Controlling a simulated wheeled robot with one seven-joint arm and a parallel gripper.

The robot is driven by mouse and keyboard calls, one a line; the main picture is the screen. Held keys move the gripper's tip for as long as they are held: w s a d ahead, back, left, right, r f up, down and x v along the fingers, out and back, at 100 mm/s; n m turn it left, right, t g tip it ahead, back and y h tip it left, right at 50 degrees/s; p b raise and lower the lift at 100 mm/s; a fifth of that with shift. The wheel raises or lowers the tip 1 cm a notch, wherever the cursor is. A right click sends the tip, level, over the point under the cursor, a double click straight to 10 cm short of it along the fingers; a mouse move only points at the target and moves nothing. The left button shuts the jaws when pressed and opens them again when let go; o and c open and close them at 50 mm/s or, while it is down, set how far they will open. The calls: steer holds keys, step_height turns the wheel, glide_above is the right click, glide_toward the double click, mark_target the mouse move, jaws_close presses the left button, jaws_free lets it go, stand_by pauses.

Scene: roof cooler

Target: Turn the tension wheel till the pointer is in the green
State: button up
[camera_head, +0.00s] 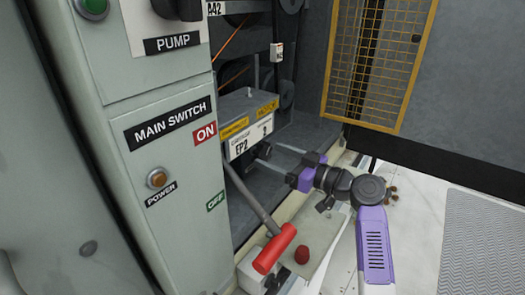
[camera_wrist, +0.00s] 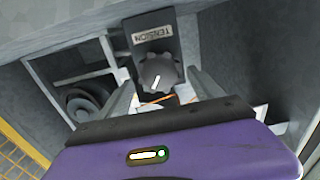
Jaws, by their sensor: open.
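The tension wheel (camera_wrist: 158,73) is a dark ribbed knob with a white mark, below a plate lettered TENSION (camera_wrist: 152,33) in the wrist view. The mark slants a little left of straight down. My gripper (camera_wrist: 160,88) is open, one grey finger on each side of the knob. I cannot tell whether the fingers touch it. In the head view my gripper (camera_head: 268,155) reaches in from the right to the grey unit marked EP2 (camera_head: 247,140). The knob is small and dark there, partly hidden by the fingers. No gauge with a green zone can be made out.
The grey switch cabinet (camera_head: 160,190) stands to the left. A yellow mesh guard (camera_head: 378,65) is at the back right. The floor at the right is mostly clear.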

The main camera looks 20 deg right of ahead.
mark_target(266, 154)
steer(key=shift+x, duration=1.95)
steer(key=c, duration=1.3)
steer(key=shift+m, duration=0.3)
